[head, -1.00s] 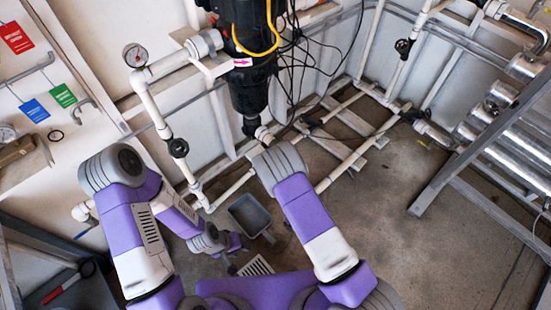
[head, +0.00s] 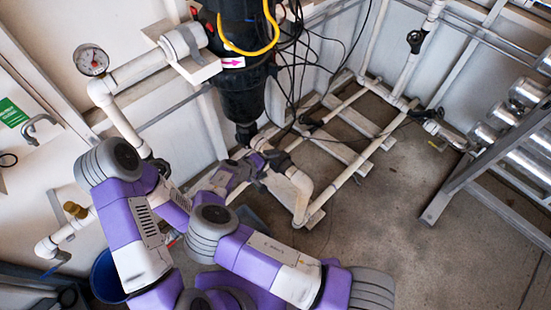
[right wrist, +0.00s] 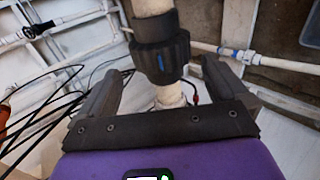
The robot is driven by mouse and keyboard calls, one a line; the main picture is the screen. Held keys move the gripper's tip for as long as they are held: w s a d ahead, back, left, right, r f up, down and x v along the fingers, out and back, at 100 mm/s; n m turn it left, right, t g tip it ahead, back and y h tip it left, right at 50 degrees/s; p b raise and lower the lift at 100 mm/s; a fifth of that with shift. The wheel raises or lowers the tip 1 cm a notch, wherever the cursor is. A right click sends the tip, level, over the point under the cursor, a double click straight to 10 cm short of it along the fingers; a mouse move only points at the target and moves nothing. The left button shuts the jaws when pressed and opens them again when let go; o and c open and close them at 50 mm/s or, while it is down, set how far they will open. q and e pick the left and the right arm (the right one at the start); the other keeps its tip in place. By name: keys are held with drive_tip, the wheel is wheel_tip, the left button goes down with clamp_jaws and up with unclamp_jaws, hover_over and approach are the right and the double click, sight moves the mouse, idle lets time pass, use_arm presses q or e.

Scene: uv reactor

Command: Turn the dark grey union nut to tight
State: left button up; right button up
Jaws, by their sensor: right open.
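The dark grey union nut (right wrist: 162,58) shows in the right wrist view as a ribbed collar with a small blue mark on its side. A white pipe (right wrist: 152,6) runs into it. My right gripper (right wrist: 163,78) is open, with one finger on each side of the pipe and nut. Gaps show between the fingers and the nut, so it is not gripped. In the head view my right gripper (head: 268,160) is small, by the white piping below the black reactor vessel (head: 243,95); the nut cannot be told apart there. My left gripper cannot be made out.
A pressure gauge (head: 92,60) and white pipes stand at the left wall. Black cables (head: 298,60) hang beside the vessel. A grey metal frame (head: 490,155) with silver cylinders stands at the right. A blue bucket (head: 108,278) is at lower left.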

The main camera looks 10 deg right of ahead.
sight(277, 159)
drive_tip(key=b+x, duration=0.1)
drive_tip(key=x, duration=0.4)
use_arm(q)
drive_tip(key=shift+w+d+f, duration=0.25)
drive_tip(key=shift+w+f, duration=0.4)
drive_tip(key=shift+w, duration=0.1)
use_arm(e)
drive_tip(key=shift+a, duration=0.1)
drive_tip(key=shift+c, duration=0.2)
drive_tip(key=c, duration=0.6)
drive_tip(key=shift+w+d+r+g+y+p, duration=0.1)
drive_tip(key=shift+d+r+g+y+p, duration=0.25)
drive_tip(key=shift+g+y+p, duration=0.6)
drive_tip(key=shift+c, duration=0.3)
drive_tip(key=shift+w+d+r+g+y+p, duration=0.3)
drive_tip(key=shift+g+y+p, duration=0.15)
drive_tip(key=shift+y+p, duration=0.55)
drive_tip(key=shift+w+d+g+y, duration=0.3)
drive_tip(key=shift+g+y, duration=0.4)
drive_tip(key=shift+y, duration=0.15)
use_arm(q)
drive_tip(key=shift+r+b, duration=0.5)
drive_tip(key=shift+r, duration=0.95)
use_arm(e)
drive_tip(key=shift+w+d+g+y, duration=0.1)
drive_tip(key=shift+d+g+y, duration=0.25)
drive_tip(key=shift+g+y, duration=0.6)
drive_tip(key=shift+y, duration=0.35)
